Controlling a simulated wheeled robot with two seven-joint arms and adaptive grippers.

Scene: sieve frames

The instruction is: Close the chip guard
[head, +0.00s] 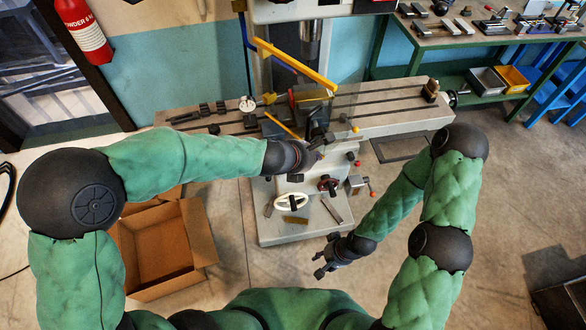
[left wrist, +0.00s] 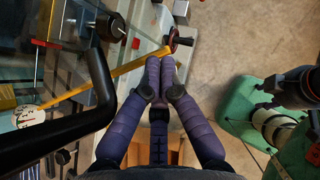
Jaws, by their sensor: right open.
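The chip guard looks like a clear panel with a yellow edge strip (head: 282,125), in front of the milling machine's table. The left wrist view shows its yellow edge (left wrist: 75,88) and a thick black bar, apparently its handle (left wrist: 101,85). My left gripper (head: 318,151) is at the guard's front. In the left wrist view its fingers (left wrist: 160,62) meet at the tips, to the right of the black bar and apart from it, with nothing seen between them. The yellow strip passes behind the fingers. My right gripper (head: 322,262) is open and empty, low in front of the machine.
The slotted machine table (head: 385,103) runs left and right behind my left gripper. A yellow arm (head: 295,65) hangs above. An open cardboard box (head: 160,250) stands on the floor at left.

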